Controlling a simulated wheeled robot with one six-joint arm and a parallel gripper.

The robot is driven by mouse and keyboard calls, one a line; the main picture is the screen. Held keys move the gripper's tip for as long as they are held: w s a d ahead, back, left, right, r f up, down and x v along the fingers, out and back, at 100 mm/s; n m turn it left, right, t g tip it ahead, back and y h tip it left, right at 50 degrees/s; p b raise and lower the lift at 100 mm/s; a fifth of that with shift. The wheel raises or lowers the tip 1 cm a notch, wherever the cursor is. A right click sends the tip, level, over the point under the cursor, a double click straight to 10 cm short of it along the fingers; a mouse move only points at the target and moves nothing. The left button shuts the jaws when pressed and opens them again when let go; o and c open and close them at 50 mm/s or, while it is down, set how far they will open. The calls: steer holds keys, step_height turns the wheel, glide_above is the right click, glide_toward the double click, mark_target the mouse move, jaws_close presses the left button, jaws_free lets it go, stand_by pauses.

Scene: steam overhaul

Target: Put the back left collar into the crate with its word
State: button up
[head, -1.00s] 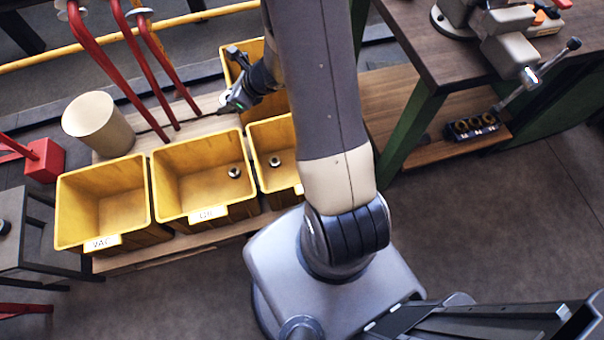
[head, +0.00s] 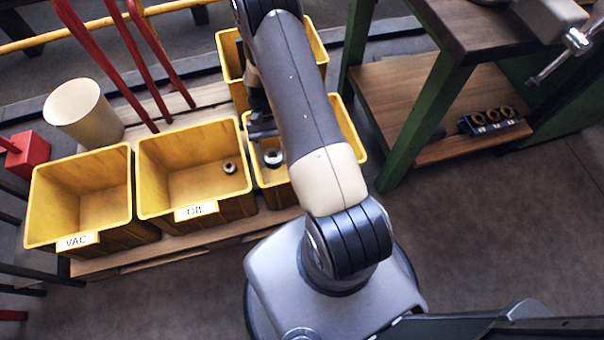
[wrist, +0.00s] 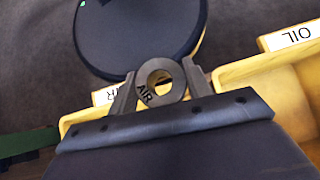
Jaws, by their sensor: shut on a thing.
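My gripper (head: 262,130) is over the third yellow crate (head: 350,125), partly hidden behind my arm in the head view. In the wrist view my gripper (wrist: 161,85) is shut on a grey ring-shaped collar (wrist: 171,97) marked AIR. This crate also shows in the wrist view (wrist: 75,122); its label (wrist: 103,96) is partly covered, with an R readable. A collar (head: 273,158) shows just below the gripper in the head view; I cannot tell whether it is the held one or one lying in the crate.
The OIL crate (head: 150,160) holds one collar (head: 230,168). The VAC crate (head: 40,205) looks empty. Another yellow crate (head: 230,60) stands behind. Red bars (head: 120,65) and a cream drum (head: 83,112) are at the left. A rack (head: 497,128) with rings sits on the bench's low shelf.

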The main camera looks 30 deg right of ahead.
steer(key=d+f+n+t+h+b, duration=0.3)
steer(key=d+f+n+h+b, duration=0.75)
steer(key=d+f+n, duration=0.6)
steer(key=f+b, duration=0.2)
steer(key=f, duration=0.3)
steer(key=d+f+m+b, duration=0.1)
steer(key=f+b, duration=0.1)
steer(key=f, duration=0.3)
steer(key=f+m+b, duration=0.1)
steer(key=f+b, duration=0.1)
steer(key=f, duration=0.4)
steer(key=shift+w+d+y, duration=0.2)
steer(key=shift+w+y, duration=0.05)
steer(key=shift+f+b, duration=0.35)
steer(key=shift+b, duration=0.2)
steer(key=shift+f+b, duration=0.25)
steer(key=shift+b, duration=0.1)
steer(key=o, duration=1.4)
steer(key=shift+o, duration=0.2)
steer(key=shift+r, duration=0.15)
